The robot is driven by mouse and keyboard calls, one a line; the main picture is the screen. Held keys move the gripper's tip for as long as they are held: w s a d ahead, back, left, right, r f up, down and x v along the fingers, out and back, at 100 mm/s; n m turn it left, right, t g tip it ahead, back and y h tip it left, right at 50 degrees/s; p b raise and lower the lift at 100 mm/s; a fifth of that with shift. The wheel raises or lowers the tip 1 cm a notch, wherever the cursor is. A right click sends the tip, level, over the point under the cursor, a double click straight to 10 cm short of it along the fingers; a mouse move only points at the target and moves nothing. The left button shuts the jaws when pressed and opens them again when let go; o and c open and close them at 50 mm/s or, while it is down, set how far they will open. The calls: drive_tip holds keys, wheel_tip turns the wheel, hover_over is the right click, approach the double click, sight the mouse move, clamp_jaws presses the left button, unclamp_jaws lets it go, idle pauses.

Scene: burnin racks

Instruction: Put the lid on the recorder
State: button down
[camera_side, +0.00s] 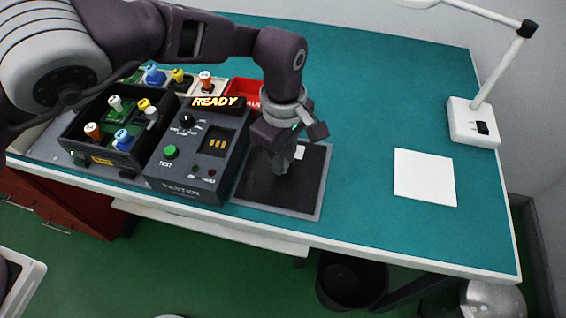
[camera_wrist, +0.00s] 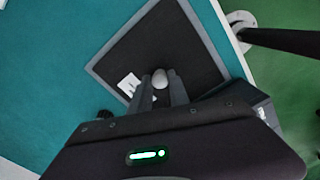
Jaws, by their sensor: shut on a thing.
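My gripper (camera_side: 287,170) points down over a dark square pad with a grey border (camera_side: 308,205). In the wrist view my fingers (camera_wrist: 160,88) are closed around a small pale rounded piece (camera_wrist: 160,78), which shows between the tips. I cannot tell whether this piece is part of the lid. A white patch with a dark mark (camera_wrist: 128,84) lies beside the fingertips; it also shows in the side view (camera_side: 299,153). The fingers hide most of what is under them. I cannot clearly make out the recorder or the lid's outline.
A dark tester with a green button (camera_side: 171,152) and a "READY" display (camera_side: 215,102) stands left of the pad. A black rack of coloured plugs (camera_side: 105,157), a red bin (camera_side: 244,91), a white sheet (camera_side: 424,176) and a lamp base (camera_side: 473,121) surround it. The teal table's right side is mostly clear.

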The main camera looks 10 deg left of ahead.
wheel_tip(320, 180, up, 18)
drive_tip(key=w+a+r, duration=0.1)
drive_tip(key=w+a, duration=0.2)
drive_tip(key=a, duration=0.8)
drive_tip(key=w+a, duration=0.3)
drive_tip(key=a, duration=0.8)
drive_tip(key=s+a, duration=0.3)
drive_tip(key=a, duration=0.4)
drive_tip(key=s+a, duration=0.2)
drive_tip(key=a, duration=0.6)
wheel_tip(320, 180, down, 10)
drive_tip(key=shift+f, duration=0.15)
drive_tip(key=shift+s+f, duration=0.1)
drive_tip(key=shift+f, duration=0.35)
drive_tip(key=c, duration=1.2)
unclamp_jaws()
drive_tip(key=shift+o, duration=0.2)
